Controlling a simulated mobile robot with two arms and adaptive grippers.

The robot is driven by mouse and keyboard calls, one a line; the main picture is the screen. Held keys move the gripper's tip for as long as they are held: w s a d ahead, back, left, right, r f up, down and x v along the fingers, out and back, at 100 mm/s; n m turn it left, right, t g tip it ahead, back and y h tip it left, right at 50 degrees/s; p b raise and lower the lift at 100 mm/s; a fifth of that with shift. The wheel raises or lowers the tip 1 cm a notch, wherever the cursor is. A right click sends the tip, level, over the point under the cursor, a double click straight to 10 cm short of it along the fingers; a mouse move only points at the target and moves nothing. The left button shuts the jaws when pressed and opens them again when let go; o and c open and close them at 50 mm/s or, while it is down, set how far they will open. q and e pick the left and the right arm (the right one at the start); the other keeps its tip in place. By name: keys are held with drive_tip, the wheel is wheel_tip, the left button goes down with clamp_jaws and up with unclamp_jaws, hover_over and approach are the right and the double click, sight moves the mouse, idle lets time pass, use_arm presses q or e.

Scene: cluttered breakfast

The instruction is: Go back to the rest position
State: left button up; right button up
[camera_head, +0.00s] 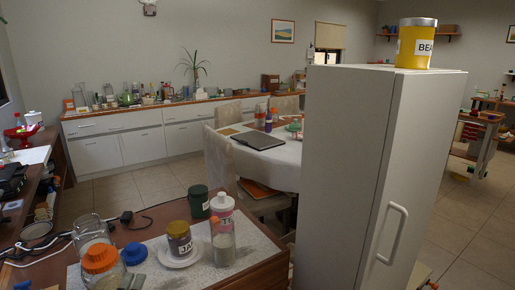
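Neither of my grippers shows in the head view, and no arm can be made out clearly. A brown jar (180,240) with a "JA" label stands upright on a white plate (193,258) on the near counter. A clear bottle with a pink band and white top (223,235) stands just right of it. A dark green container (199,203) is behind them. A glass jar with an orange lid (100,260) and a blue lid or cap (135,253) are at the left. A yellow can (415,45) labelled "BEA" stands on top of the white fridge (340,150).
The tall fridge blocks the right side. Behind the counter (258,250) stands a table (285,165) with a laptop (257,139) and chairs. White cabinets (140,140) line the back wall. Tiled floor (150,182) is open between them. Cables lie at the counter's left.

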use_arm(q)
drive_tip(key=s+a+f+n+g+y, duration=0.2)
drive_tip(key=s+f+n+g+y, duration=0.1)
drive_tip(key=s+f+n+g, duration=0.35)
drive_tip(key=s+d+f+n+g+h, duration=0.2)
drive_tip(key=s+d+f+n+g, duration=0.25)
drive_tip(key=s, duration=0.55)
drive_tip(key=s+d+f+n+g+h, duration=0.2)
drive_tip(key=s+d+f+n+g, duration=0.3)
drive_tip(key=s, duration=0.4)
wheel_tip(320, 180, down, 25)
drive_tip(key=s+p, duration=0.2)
drive_tip(key=p, duration=0.1)
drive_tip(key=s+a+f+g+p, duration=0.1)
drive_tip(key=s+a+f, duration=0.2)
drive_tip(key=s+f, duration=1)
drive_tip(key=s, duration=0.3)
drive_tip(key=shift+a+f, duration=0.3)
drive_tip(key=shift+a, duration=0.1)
